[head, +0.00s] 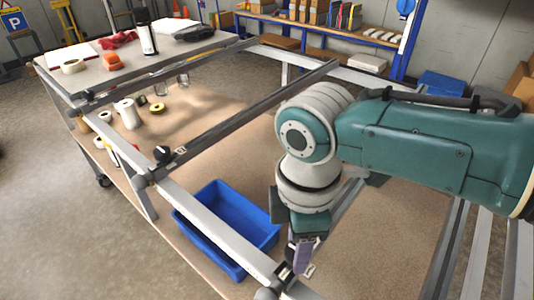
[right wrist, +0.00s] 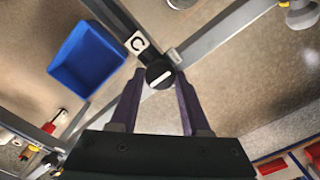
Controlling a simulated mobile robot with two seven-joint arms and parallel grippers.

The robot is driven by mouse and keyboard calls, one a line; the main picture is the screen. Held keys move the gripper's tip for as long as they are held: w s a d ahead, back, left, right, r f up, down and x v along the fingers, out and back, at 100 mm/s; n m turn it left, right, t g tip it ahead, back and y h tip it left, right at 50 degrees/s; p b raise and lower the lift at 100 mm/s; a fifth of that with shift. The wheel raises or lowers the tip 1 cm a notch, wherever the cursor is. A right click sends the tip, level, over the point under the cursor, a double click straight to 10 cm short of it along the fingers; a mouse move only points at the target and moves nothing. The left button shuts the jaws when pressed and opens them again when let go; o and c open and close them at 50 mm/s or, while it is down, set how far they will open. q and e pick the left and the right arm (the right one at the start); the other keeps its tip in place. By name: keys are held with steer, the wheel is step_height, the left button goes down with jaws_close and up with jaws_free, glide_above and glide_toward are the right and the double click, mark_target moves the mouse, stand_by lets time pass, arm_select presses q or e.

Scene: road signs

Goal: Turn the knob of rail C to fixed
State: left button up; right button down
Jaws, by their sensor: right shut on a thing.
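The knob of rail C (right wrist: 158,75) is a round black dial with a white line that slants up to the right in the right wrist view. A white label with the letter C (right wrist: 137,42) sits beside it on the dark rail. My right gripper (right wrist: 159,78) has its two purple fingers on either side of the knob, shut on it. In the head view my right gripper (head: 302,258) points down at the frame's near end and hides the knob. A small grey plate (right wrist: 174,56) lies beside the knob; its marking is unreadable. My left gripper is not in view.
A blue bin (head: 205,243) stands below the frame, left of my right gripper. Another rail (head: 250,105) with a black knob (head: 162,152) crosses the frame farther left. Tape rolls (head: 127,113) and other items lie on the lower board and far table.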

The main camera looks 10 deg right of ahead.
steer(key=shift+c, duration=1.8)
jaws_free()
step_height(320, 180, up, 10)
steer(key=p, duration=0.1)
steer(key=shift+p, duration=0.35)
